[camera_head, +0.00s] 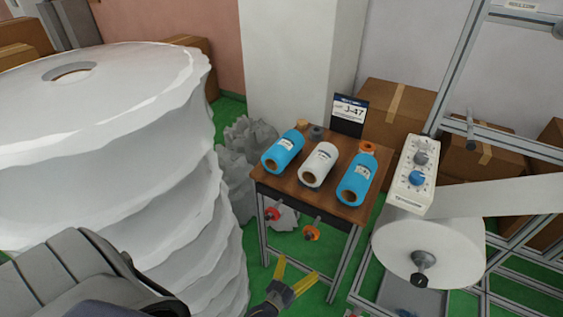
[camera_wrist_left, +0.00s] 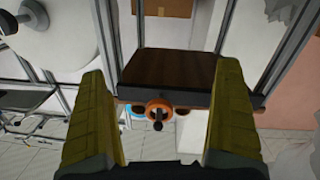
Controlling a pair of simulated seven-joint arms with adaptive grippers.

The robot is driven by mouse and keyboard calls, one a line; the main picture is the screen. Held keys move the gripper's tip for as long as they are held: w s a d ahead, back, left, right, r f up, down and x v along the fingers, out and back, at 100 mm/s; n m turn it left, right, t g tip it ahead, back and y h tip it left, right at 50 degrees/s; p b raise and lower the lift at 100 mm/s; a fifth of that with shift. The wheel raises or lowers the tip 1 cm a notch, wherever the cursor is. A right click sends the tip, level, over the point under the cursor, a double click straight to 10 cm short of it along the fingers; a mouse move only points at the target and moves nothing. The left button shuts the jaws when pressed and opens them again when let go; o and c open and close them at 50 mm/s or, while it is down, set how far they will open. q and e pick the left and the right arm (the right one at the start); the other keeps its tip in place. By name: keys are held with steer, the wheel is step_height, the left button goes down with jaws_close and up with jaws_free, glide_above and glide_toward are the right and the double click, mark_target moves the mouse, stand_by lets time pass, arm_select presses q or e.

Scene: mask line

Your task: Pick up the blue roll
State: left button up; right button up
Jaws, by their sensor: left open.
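Two blue rolls lie on a small brown table (camera_head: 335,205) in the head view: a left one (camera_head: 283,152) and a right one (camera_head: 357,180). A white roll (camera_head: 319,165) lies between them. My left gripper (camera_head: 298,269) is open and empty, low in front of the table and apart from the rolls. In the left wrist view its yellow fingers (camera_wrist_left: 160,70) stand wide on either side of the dark table (camera_wrist_left: 178,68). Only a small blue patch (camera_wrist_left: 136,112) shows there, beside an orange ring; I cannot tell which roll it is. My right gripper is not in view.
A tall stack of large white rolls (camera_head: 105,110) fills the left. A white control box (camera_head: 413,172) and a big white reel (camera_head: 428,250) on a metal frame stand right of the table. A sign (camera_head: 349,113) stands at the table's back. Cardboard boxes (camera_head: 397,112) are behind.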

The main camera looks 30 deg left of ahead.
arm_select(q)
steer(key=w+a+r+n+t+y, duration=0.2)
steer(key=r, duration=0.6)
steer(key=w+a+r+n+t+y, duration=0.1)
steer(key=w+r+n+t+y, duration=0.15)
steer(key=r, duration=0.65)
steer(key=w+a+r+n+g+y, duration=0.2)
steer(key=a+r+n+y, duration=0.8)
steer(key=r+n+y, duration=0.1)
steer(key=w+a+r+n+g+y, duration=0.1)
steer(key=w+a+r+n+g, duration=0.15)
steer(key=a+n+g, duration=0.75)
steer(key=w+a+r+n+g+y, duration=0.1)
steer(key=a+r+n+g, duration=0.2)
steer(key=a+n+g, duration=0.75)
step_height(320, 180, up, 7)
steer(key=m+t+h, duration=0.1)
steer(key=t+h, duration=0.4)
steer(key=h, duration=1.2)
glide_above(284, 149)
steer(key=s+a, duration=0.2)
steer(key=s, duration=0.1)
steer(key=shift+y, duration=0.25)
steer(key=shift+x, duration=8.1)
